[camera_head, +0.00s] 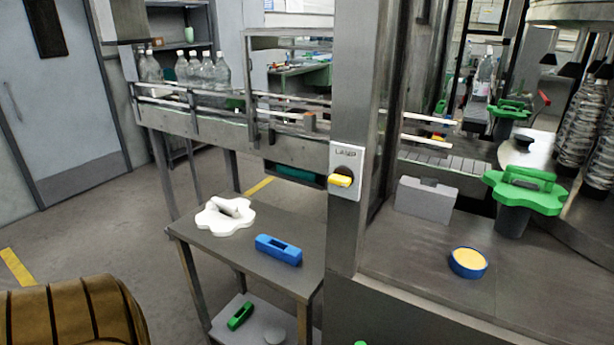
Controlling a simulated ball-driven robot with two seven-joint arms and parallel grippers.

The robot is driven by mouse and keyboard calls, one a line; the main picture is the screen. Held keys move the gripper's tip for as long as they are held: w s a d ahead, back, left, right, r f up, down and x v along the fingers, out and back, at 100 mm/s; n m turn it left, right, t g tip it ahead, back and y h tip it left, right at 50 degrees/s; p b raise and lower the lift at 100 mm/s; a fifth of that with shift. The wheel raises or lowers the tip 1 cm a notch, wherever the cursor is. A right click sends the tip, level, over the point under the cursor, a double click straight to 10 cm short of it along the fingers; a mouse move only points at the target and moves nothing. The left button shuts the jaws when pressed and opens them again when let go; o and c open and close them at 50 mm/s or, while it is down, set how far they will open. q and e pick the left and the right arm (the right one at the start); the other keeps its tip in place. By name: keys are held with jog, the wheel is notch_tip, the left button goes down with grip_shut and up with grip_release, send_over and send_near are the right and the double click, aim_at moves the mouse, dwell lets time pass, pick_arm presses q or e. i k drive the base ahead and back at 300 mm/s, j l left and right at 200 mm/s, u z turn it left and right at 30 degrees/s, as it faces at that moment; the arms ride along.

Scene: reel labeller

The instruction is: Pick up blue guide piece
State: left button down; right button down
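A blue guide piece (266,243) with a slot in its top lies on the small grey side table (228,258). It lies near the table's right end, next to the machine's post. A white lobed star-wheel piece (226,216) with a raised handle lies on the same table, to the left of and behind the blue piece, apart from it. Neither of my grippers is in view.
A green piece (240,315) lies on the table's lower shelf. The machine post (355,80) carries a yellow switch (341,180). A blue-rimmed round dish (468,273) and a green star wheel (527,196) are on the machine deck at right. Bottles (207,72) stand on the conveyor.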

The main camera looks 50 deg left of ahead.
aim_at(281, 251)
jog(key=u, duration=1.75)
jog(key=z, duration=0.45)
jog(key=i+j+z, duration=0.15)
jog(key=j+z, duration=0.15)
jog(key=i+j+z, duration=0.15)
jog(key=j+z, duration=0.5)
jog(key=j, duration=0.2)
jog(key=i, duration=0.05)
